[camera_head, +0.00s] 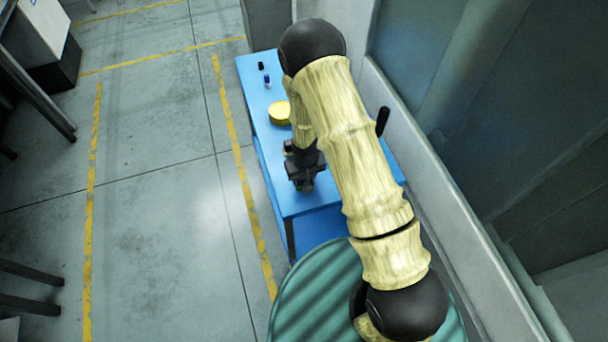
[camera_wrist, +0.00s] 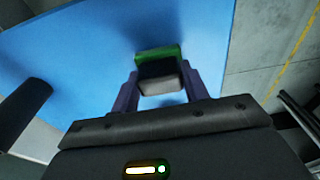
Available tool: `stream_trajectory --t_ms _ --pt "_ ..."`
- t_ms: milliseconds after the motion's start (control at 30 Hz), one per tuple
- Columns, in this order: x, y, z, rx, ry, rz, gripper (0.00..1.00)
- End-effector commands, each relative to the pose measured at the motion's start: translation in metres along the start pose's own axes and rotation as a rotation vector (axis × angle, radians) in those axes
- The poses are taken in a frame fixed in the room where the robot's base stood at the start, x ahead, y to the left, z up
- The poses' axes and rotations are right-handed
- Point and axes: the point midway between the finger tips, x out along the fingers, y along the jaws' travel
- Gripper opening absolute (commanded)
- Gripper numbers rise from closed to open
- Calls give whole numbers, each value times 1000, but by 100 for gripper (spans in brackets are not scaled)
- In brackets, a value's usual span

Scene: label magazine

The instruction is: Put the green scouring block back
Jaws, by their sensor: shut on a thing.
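The green scouring block (camera_wrist: 157,52) shows in the wrist view between my fingertips, with a dark face and a pale grey end toward the camera. My gripper (camera_wrist: 160,85) is shut on it, one purple-grey finger on each side. The blue tabletop (camera_wrist: 90,60) lies behind the block in the wrist view. I cannot tell whether the block touches the table.
A yellow round thing (camera_head: 280,113), a small blue-and-white item (camera_head: 267,81) and a small black item (camera_head: 261,66) stand farther along the table. A black upright rod (camera_head: 382,121) stands at the wall side. A dark rounded thing (camera_wrist: 27,102) shows left in the wrist view.

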Motion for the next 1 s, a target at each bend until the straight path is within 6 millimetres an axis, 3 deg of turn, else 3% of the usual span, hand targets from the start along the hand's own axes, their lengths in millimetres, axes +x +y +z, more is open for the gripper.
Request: stream_trajectory --t_ms 367,400,500,1000 --pt "6 0 0 0 1 0 27" --pt "6 0 0 0 1 0 47" --pt "5 0 0 0 1 0 67" --pt "-5 0 -1 2 3 -1 67"
